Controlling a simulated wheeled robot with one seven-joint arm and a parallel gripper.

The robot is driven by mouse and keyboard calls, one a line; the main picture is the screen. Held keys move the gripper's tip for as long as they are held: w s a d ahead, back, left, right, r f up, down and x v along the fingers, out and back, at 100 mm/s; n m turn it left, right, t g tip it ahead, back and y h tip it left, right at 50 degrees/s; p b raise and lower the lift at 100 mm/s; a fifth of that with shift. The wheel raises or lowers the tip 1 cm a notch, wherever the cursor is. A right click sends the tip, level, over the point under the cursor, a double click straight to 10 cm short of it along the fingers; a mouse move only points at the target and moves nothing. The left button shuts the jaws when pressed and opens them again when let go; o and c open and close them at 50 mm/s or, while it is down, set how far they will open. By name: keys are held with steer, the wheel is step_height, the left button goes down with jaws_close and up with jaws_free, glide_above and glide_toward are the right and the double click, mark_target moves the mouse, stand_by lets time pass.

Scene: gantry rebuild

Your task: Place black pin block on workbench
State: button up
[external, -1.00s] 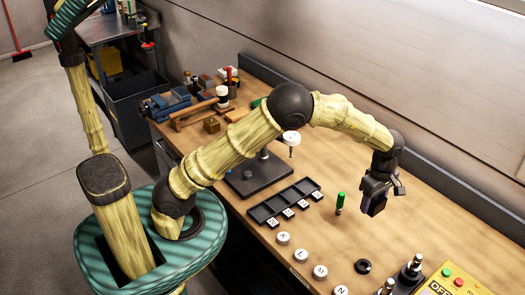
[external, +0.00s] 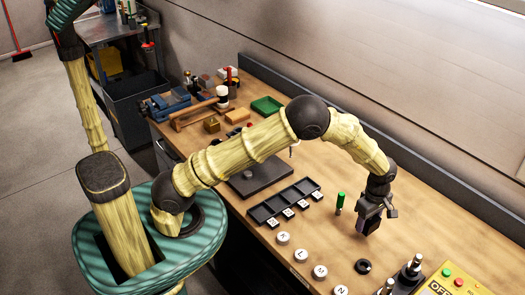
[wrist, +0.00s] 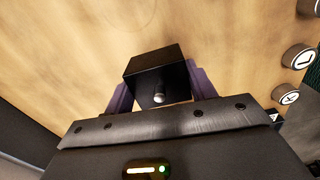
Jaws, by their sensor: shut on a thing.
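The black pin block (wrist: 152,64) is a dark box with a short metal pin on the face toward the wrist camera. My gripper (wrist: 160,92) is shut on it, with a purple finger on each side. In the external view my gripper (external: 370,219) points down over the right part of the workbench (external: 423,233), with the block (external: 366,228) low between its fingers. I cannot tell whether the block touches the wooden top.
A green-topped cylinder (external: 340,202) stands just left of my gripper. A black ring (external: 362,266) and several round lettered pieces (external: 301,256) lie nearer the front edge. A black compartment tray (external: 284,202) is to the left; a yellow control box (external: 452,284) is front right.

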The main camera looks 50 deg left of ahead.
mark_target(366, 229)
steer(key=shift+f+p, duration=0.45)
steer(key=shift+f, duration=1.35)
steer(key=shift+f, duration=0.15)
steer(key=o, duration=1.5)
step_height(366, 229, up, 12)
steer(key=b, duration=0.2)
steer(key=shift+b, duration=0.4)
